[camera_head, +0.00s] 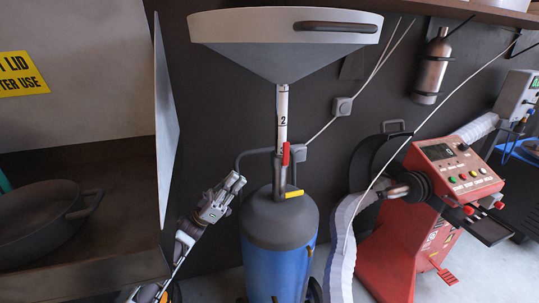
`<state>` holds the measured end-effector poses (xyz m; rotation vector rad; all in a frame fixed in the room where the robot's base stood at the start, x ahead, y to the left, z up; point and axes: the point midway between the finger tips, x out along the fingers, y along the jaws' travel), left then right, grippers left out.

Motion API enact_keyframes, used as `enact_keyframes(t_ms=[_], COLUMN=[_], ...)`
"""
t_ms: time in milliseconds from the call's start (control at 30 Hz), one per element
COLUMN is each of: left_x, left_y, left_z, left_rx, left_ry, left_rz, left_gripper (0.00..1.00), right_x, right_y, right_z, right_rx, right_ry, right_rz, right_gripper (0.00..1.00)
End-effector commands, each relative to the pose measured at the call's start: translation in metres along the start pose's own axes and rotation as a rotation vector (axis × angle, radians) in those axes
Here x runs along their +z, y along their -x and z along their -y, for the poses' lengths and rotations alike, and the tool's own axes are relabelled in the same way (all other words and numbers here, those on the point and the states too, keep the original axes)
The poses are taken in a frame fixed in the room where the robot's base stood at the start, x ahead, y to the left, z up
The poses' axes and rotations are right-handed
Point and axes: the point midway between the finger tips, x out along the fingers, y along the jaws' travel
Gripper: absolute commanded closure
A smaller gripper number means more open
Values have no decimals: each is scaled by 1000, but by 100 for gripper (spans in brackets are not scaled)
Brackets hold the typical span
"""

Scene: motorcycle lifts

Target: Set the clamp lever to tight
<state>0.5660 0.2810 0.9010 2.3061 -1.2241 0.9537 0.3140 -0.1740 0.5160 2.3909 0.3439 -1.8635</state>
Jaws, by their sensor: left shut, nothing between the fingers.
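A waste-oil drainer with a wide grey funnel (285,40) on a marked pole (282,112) stands in the middle. Its tank (278,255) is blue with a dark grey top. A small red lever (285,154) points upright beside the pole, and a yellow handle (293,194) sticks out to the right at the tank's top. I cannot tell for sure which is the clamp lever. My left gripper (236,183) comes up from the lower left. It is shut and empty, left of the pole and apart from both levers. My right gripper is not in view.
A shelf with a dark pan (45,222) and an upright side panel (165,120) stands at the left. A red machine (440,185) with a control panel is at the right, near a pale ribbed hose (342,245). A grey cylinder (431,68) hangs on the wall.

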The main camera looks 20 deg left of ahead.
Motion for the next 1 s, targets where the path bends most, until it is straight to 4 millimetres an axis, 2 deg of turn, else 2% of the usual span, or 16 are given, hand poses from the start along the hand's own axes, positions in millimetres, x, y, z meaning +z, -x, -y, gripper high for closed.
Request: enact_keyframes(t_ms=[367,567,767,1000], left_x=[0,0,-1,0], left_y=[-1,-8,-27,-58], left_z=[0,0,0,0], left_rx=[1,2,2,3], left_ry=[0,0,-1,0], left_rz=[0,-2,-3,-4], left_gripper=[100,100,100,100], right_x=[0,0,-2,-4], right_y=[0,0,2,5], right_z=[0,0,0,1], right_rx=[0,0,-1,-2], right_ry=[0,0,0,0], right_rz=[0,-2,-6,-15], right_gripper=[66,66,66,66])
